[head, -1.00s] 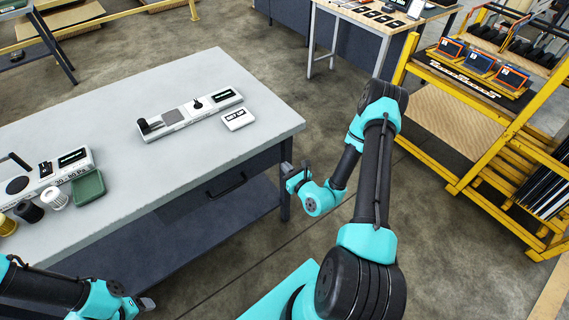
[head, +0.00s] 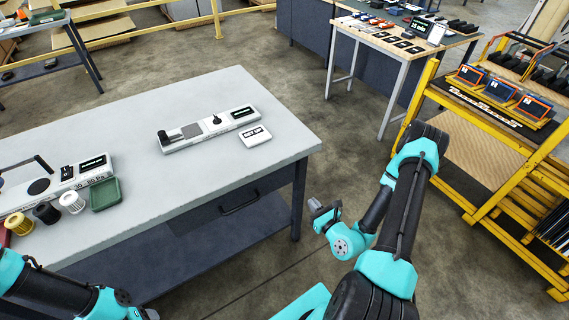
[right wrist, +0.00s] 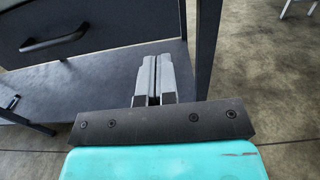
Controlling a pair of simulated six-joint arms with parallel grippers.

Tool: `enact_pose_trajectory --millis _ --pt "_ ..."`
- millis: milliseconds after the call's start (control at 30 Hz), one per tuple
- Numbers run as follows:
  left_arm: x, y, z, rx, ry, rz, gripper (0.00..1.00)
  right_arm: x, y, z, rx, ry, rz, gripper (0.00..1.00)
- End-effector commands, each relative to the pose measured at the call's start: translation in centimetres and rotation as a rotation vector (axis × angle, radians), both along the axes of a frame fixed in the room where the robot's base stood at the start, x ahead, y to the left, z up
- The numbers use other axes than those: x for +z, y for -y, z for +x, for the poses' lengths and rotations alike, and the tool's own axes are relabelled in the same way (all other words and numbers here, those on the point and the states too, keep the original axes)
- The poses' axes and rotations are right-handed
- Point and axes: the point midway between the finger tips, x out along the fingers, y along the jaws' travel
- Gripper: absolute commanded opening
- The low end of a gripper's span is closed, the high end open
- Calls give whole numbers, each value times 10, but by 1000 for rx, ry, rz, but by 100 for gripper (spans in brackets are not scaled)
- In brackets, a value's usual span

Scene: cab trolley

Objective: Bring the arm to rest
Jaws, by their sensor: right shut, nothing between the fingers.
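My right gripper (head: 316,207) hangs beside the right end of the grey table, below its top and over the floor. In the right wrist view my right gripper (right wrist: 155,80) is shut with its two fingers together and nothing between them. The table's lower shelf and a table leg lie beyond the fingertips. My left arm (head: 60,295) shows at the bottom left of the head view. Its gripper fingers lie at or beyond the lower edge, so their state cannot be made out.
The grey table (head: 250,152) carries a long device (head: 207,129), a small white sign (head: 255,136), a green tray (head: 106,195) and several spools. A yellow rack (head: 480,205) stands at right. A wooden-topped bench (head: 400,50) is behind. Bare floor (head: 340,130) lies between.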

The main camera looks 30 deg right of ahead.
Motion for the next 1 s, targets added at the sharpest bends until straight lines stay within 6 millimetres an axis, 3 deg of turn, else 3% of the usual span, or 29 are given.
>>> enact_pose_trajectory --millis 167,267,467,600,700,833,1000 --pt "0 0 0 0 0 0 61 2 -7 1 33 0 7 0" --pt "0 0 0 0 0 0 61 5 -29 3 133 -7 28 0" --pt "0 0 0 0 0 0 61 17 -115 -11 560 -51 71 0" --pt "0 0 0 0 0 0 61 21 -174 -47 932 -108 41 0" --pt "0 0 0 0 0 0 61 19 -202 -80 1184 -153 -21 0" --pt "0 0 0 0 0 0 61 9 -218 -122 1487 -210 -162 0" --pt "0 0 0 0 0 0 61 -14 -211 -162 1822 -267 -439 0"
